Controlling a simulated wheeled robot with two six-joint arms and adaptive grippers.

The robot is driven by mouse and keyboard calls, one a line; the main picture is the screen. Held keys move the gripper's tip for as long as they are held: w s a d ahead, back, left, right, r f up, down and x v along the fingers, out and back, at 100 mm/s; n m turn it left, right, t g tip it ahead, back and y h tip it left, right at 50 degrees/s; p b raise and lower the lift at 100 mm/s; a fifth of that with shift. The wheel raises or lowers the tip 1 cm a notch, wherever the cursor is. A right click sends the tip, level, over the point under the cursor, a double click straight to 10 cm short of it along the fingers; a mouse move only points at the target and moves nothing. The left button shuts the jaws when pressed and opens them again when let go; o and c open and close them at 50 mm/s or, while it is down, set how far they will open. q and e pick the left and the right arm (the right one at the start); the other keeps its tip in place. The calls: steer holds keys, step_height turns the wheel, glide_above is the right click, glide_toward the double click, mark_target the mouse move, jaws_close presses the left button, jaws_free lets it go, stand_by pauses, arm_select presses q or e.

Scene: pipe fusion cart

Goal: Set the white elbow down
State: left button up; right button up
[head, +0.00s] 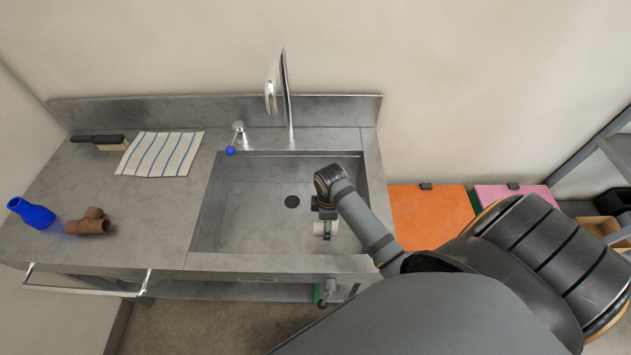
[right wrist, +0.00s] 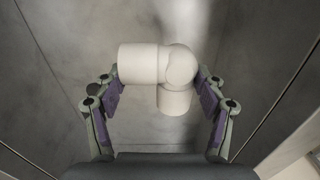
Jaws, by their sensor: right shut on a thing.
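The white elbow (head: 325,228) is held in my right gripper (head: 325,216), over the right part of the steel sink basin (head: 245,232) near its front edge. In the right wrist view the white elbow (right wrist: 143,64) sits between the two purple-padded fingers of my right gripper (right wrist: 160,92), one socket pointing left and one toward the palm. Grey basin metal lies beyond it. I cannot tell how far it is above the basin floor. My left gripper is not in view.
Left of the sink, the counter holds a brown pipe fitting (head: 88,222), a blue fitting (head: 33,214), a striped cloth (head: 160,154) and a brush (head: 110,143). A faucet (head: 288,100) and a blue-knobbed lever (head: 231,150) stand behind the basin. The front-middle counter is bare.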

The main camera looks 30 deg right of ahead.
steer(key=shift+s+d+f, duration=0.2)
steer(key=shift+d, duration=0.1)
step_height(320, 180, down, 5)
steer(key=shift+a+f, duration=0.15)
steer(key=shift+f, duration=0.05)
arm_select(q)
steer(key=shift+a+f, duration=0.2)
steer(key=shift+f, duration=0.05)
arm_select(e)
steer(key=shift+f, duration=2.25)
steer(key=shift+f, duration=0.1)
steer(key=o, duration=1.2)
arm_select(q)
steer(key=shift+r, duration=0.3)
arm_select(e)
step_height(320, 180, up, 12)
steer(key=shift+r, duration=0.15)
arm_select(q)
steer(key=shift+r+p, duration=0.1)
steer(key=shift+p, duration=0.2)
